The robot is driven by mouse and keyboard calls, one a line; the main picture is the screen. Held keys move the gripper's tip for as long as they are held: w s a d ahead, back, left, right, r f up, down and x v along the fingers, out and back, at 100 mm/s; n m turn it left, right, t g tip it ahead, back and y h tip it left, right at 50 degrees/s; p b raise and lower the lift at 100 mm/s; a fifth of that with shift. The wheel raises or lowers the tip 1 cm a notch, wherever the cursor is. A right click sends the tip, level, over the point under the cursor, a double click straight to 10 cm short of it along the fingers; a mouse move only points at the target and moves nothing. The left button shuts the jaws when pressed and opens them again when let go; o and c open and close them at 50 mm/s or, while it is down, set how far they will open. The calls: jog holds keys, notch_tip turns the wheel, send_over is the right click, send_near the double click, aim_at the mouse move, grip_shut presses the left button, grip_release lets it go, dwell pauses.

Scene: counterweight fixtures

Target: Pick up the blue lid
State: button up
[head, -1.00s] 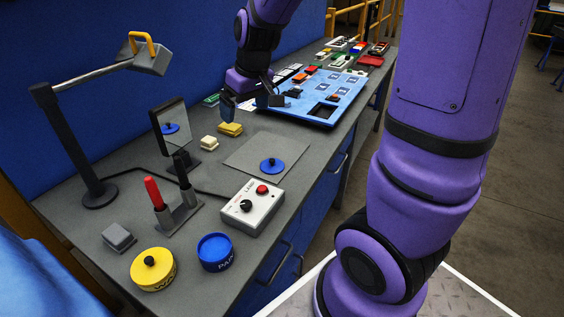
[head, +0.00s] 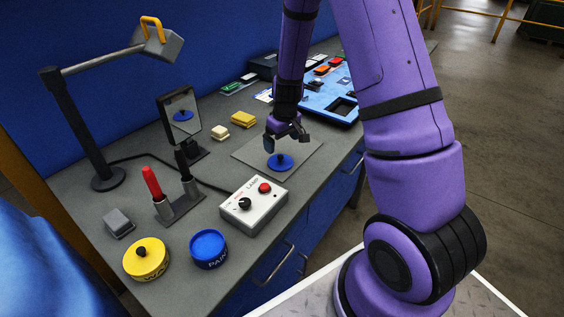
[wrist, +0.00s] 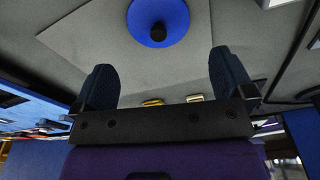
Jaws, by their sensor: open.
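The blue lid (head: 284,163), a flat disc with a dark knob, lies on a grey mat (head: 250,154) on the bench. In the wrist view the blue lid (wrist: 172,30) shows beyond the fingertips, roughly centred between them. My gripper (head: 285,141) is just behind and above the lid in the head view. In the wrist view my gripper (wrist: 168,78) has its two dark fingers wide apart with nothing between them. The lid and the fingers look apart.
A lamp control box (head: 254,205) stands in front of the mat. Nearby are a blue paint pot (head: 208,250), a yellow pot (head: 146,259), a tool stand (head: 181,208), a mirror (head: 180,116) showing the lid's reflection, and a blue tray (head: 318,100) behind.

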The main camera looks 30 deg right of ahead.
aim_at(281, 156)
jog(key=shift+w+f, duration=0.15)
jog(key=shift+f, duration=1.2)
jog(key=shift+w+f, duration=0.2)
jog(key=shift+f, duration=1.1)
jog(key=shift+w+f, duration=0.15)
jog(key=shift+f, duration=1.2)
jog(key=shift+c, duration=0.5)
jog(key=c, duration=0.5)
